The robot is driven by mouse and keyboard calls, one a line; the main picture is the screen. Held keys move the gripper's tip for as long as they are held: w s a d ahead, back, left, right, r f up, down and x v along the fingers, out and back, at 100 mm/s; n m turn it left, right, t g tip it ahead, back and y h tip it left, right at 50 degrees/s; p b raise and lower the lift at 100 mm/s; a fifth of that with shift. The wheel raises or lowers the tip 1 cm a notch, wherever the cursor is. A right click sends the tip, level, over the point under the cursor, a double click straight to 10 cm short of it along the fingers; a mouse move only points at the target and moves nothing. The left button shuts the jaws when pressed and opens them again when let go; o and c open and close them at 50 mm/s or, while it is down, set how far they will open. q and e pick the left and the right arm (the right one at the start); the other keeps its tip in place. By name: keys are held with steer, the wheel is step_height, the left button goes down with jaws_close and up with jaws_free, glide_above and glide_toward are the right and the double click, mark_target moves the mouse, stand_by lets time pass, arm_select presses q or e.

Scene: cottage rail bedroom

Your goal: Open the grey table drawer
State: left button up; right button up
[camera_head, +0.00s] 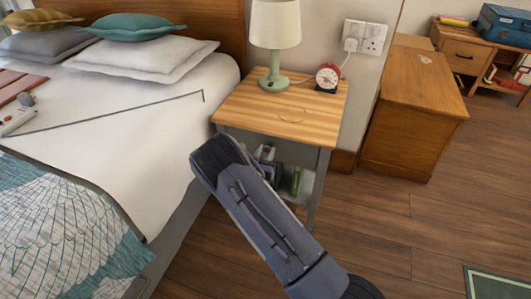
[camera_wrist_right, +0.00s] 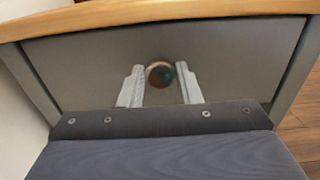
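The bedside table has a striped wooden top (camera_head: 250,112) and grey legs. Its grey drawer front (camera_wrist_right: 85,65) fills the right wrist view under the wooden edge, and the drawer looks shut. A round, shiny knob (camera_wrist_right: 160,75) sits at its middle. My right gripper (camera_wrist_right: 160,69) is open, with one finger on each side of the knob and a small gap showing on both sides. In the head view my right arm reaches up to the table's front and hides much of the drawer and the fingers. My left gripper is not in view.
A green lamp (camera_head: 274,50) and a red alarm clock (camera_head: 328,78) stand on the table. A shelf below holds small items, including a green one (camera_head: 296,181). The bed (camera_head: 150,100) is close on the left. A wooden cabinet (camera_head: 415,105) stands right; the floor (camera_head: 400,235) there is clear.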

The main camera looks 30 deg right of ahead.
jaws_close()
steer(key=p+v, duration=0.2)
steer(key=v, duration=2.1)
steer(key=shift+s+a, duration=0.25)
steer(key=shift+s, duration=0.1)
steer(key=o, duration=0.6)
jaws_free()
steer(key=shift+o, duration=0.2)
steer(key=p+v, duration=0.1)
steer(key=v, duration=0.6)
steer(key=shift+s+a, duration=0.25)
steer(key=shift+s, duration=0.05)
